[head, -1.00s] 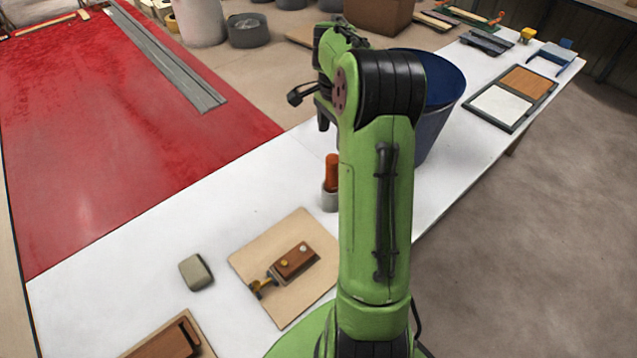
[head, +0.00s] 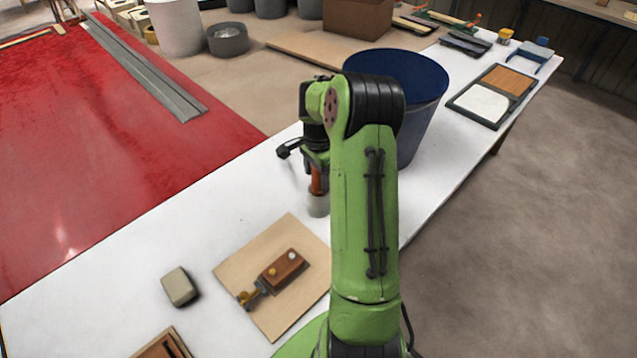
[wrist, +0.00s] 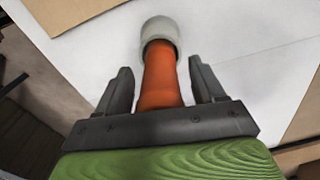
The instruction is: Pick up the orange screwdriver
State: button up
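The orange screwdriver (head: 317,180) stands upright with its orange handle up in a small grey cup (head: 318,204) on the white table. In the wrist view the orange handle (wrist: 160,82) lies between the two dark fingers of my gripper (wrist: 160,85), with a gap on each side. The pale grey cup (wrist: 160,31) shows beyond the handle. My gripper (head: 317,170) is open, pointing down around the handle, and is partly hidden by my arm in the head view. The screwdriver's lower part is hidden in the cup.
A tan board with a wooden tool (head: 283,270) and a grey block (head: 180,287) lie nearer on the table (head: 110,265). A tray (head: 462,107) lies at the far right. A red panel (head: 110,150) fills the left.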

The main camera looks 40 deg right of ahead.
jog(key=c, duration=1)
